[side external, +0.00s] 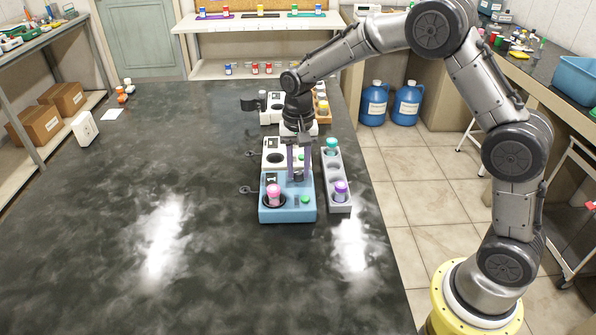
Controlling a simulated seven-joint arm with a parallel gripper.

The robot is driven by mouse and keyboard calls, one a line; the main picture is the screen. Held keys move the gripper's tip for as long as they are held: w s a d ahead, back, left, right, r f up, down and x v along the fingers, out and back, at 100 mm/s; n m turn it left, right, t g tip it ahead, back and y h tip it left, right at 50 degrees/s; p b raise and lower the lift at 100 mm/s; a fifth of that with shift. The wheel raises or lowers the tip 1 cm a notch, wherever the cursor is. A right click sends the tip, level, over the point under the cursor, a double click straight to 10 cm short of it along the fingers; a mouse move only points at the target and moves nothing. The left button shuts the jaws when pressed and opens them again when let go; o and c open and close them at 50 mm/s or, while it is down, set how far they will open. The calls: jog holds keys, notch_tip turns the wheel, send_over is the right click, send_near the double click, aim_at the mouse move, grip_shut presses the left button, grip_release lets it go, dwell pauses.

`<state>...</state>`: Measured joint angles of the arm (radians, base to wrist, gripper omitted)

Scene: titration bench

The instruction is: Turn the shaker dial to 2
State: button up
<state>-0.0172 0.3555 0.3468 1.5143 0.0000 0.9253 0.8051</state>
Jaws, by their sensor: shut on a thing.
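The shaker appears to be the blue unit (267,214) at the front of the row of devices on the dark bench. It has a small dark display (272,178) that seems to read 1, a round well with a pink-capped vial (273,192) and a green button (305,200). My gripper (299,176) points straight down at the back right part of this unit. Its purple-grey fingers are shut on what looks like the shaker dial. The dial itself is hidden by the fingers, so its setting cannot be read directly.
A white unit (270,160) stands right behind the blue one. A grey rack (342,206) with a teal-capped vial (332,146) and a purple-capped vial (341,190) stands close on the right. More devices stand farther back.

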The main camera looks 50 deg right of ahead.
jog(key=shift+o, duration=1.3)
jog(key=shift+c, duration=1.3)
jog(key=m, duration=0.4)
grip_shut()
jog(key=m, duration=0.4)
jog(key=o, duration=1.5)
grip_release()
